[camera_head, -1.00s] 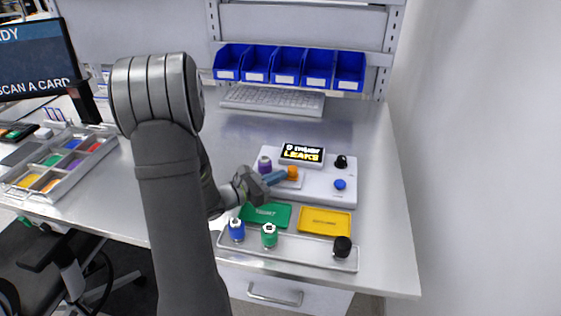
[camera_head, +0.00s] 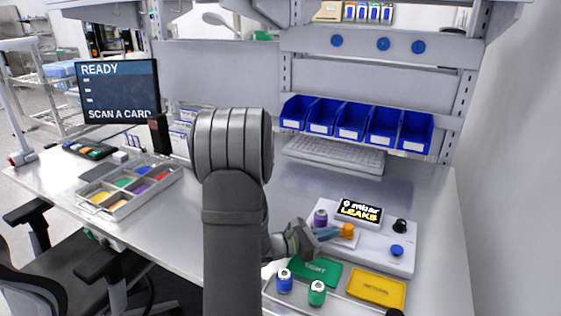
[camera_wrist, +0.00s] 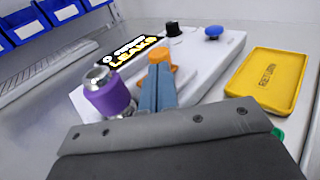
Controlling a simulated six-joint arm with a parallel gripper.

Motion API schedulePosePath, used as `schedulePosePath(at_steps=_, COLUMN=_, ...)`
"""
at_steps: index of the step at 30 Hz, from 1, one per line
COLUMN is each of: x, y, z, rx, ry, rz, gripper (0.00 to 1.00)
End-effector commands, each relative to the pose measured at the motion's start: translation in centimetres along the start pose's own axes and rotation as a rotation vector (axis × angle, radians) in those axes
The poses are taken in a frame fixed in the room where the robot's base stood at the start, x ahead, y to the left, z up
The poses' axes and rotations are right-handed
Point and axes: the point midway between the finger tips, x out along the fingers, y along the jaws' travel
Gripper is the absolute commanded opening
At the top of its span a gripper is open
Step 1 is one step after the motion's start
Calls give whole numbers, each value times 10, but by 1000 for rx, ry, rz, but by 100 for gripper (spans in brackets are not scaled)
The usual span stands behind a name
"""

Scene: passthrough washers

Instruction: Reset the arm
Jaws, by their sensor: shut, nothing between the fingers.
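My gripper (camera_head: 329,235) is over the left part of a white device (camera_head: 376,252), its blue fingers shut with nothing between them. The fingers also show in the wrist view (camera_wrist: 158,88), their tips in front of an orange part (camera_head: 347,230) on the device. A purple-banded cylinder (camera_wrist: 110,97) stands upright just left of the fingers. It also shows in the head view (camera_head: 320,218). A lit display (camera_head: 359,211) reading "LEAKS" sits at the back of the device, with a black knob (camera_head: 400,226) and a blue button (camera_head: 397,250) to the right.
A green tray (camera_head: 315,271) and a yellow tray (camera_head: 377,288) lie in front of the device. Blue (camera_head: 284,282) and green (camera_head: 317,293) cylinders stand nearer. Blue bins (camera_head: 351,119) hang above a keyboard (camera_head: 333,154). A sorting tray (camera_head: 127,186) stands left, beside open tabletop.

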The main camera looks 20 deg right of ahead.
Motion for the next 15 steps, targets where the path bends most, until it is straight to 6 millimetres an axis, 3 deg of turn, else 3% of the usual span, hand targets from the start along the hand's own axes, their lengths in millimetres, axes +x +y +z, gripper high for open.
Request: schedulePosePath(at_steps=15, x=-79, y=4, z=0, rx=-3, ry=-1, rz=13, gripper=0)
